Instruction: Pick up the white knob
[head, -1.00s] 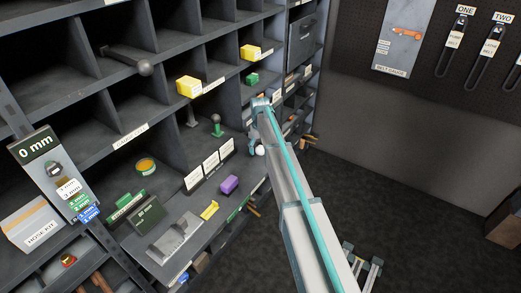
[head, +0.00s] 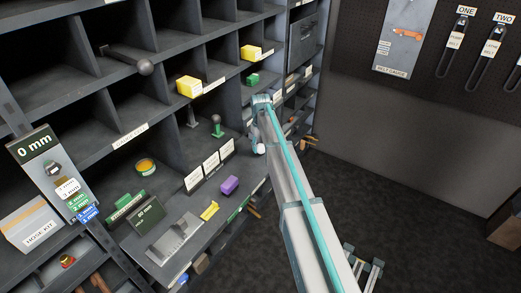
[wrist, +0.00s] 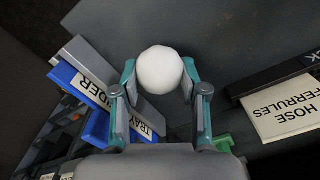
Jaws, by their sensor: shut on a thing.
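The white knob (wrist: 160,68) is a round white ball between the two fingertips of my gripper (wrist: 159,76) in the wrist view. The fingers are shut on it, one on each side. In the head view, the knob (head: 260,148) is a small white spot beside my gripper (head: 256,138) at the end of the arm, which partly hides both. The knob is over or close to the grey shelf; I cannot tell whether it still touches it.
In the wrist view, a blue tray (wrist: 80,82) is at left and a "Hose ferrules" card (wrist: 285,108) at right.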

